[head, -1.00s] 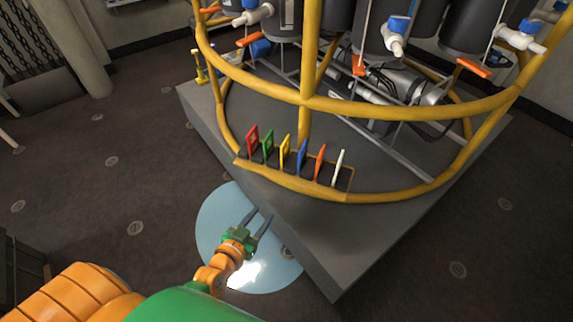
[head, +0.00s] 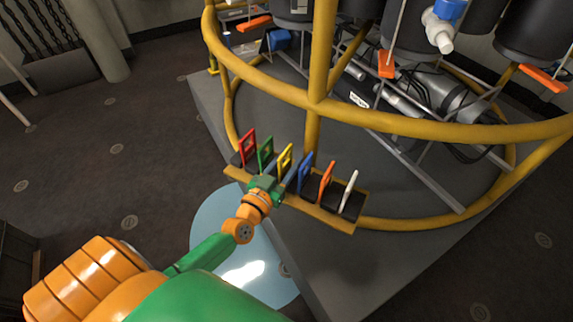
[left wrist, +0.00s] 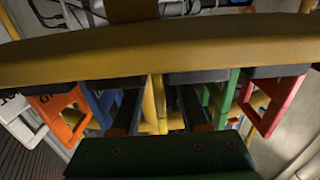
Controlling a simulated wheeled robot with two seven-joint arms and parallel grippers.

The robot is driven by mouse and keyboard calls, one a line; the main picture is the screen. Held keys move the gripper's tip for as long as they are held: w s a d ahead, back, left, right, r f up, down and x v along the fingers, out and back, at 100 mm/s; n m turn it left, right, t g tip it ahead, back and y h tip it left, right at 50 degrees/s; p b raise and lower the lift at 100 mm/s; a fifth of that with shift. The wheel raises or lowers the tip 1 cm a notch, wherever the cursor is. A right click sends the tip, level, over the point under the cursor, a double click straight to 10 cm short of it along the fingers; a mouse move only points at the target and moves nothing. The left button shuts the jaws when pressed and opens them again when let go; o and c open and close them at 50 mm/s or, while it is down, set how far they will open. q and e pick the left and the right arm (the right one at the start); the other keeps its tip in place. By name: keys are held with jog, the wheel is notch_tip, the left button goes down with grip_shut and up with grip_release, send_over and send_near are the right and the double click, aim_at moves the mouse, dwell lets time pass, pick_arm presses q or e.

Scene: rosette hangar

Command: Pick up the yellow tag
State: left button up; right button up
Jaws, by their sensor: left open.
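The yellow tag (head: 285,158) is a thin upright frame in a row on a small rack, between the green tag (head: 265,155) and the blue tag (head: 305,168). My left gripper (head: 281,182) is at the rack, just in front of the yellow tag, and its fingers are partly hidden in the head view. In the left wrist view the open dark fingers (left wrist: 160,112) stand either side of the yellow tag (left wrist: 159,100), with visible gaps. The blue tag (left wrist: 104,103) and green tag (left wrist: 226,98) are close outside the fingers. My right gripper is out of view.
The red tag (head: 248,147), orange tag (head: 326,181) and white tag (head: 348,190) share the rack (head: 330,219). A yellow tubular rail (head: 400,121) curves above and behind it. A grey plinth (head: 310,260) lies below. Dark floor is open at left.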

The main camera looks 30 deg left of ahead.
aim_at(291, 145)
pick_arm(q)
jog(key=shift+w, duration=1.2)
grip_shut()
jog(key=r+p, duration=0.2)
jog(key=r, duration=0.1)
jog(key=r+p, duration=0.1)
jog(key=shift+s+r, duration=0.2)
jog(key=shift+s, duration=0.05)
jog(key=s+r+p, duration=0.3)
jog(key=r+p, duration=0.1)
jog(key=shift+s+d+r, duration=0.15)
jog(key=shift+s+r, duration=0.2)
jog(key=shift+s, duration=0.05)
jog(key=s+r+p, duration=0.1)
jog(key=s+r, duration=0.3)
jog(key=s, duration=0.5)
jog(key=shift+s+d, duration=0.35)
jog(key=shift+s, duration=0.05)
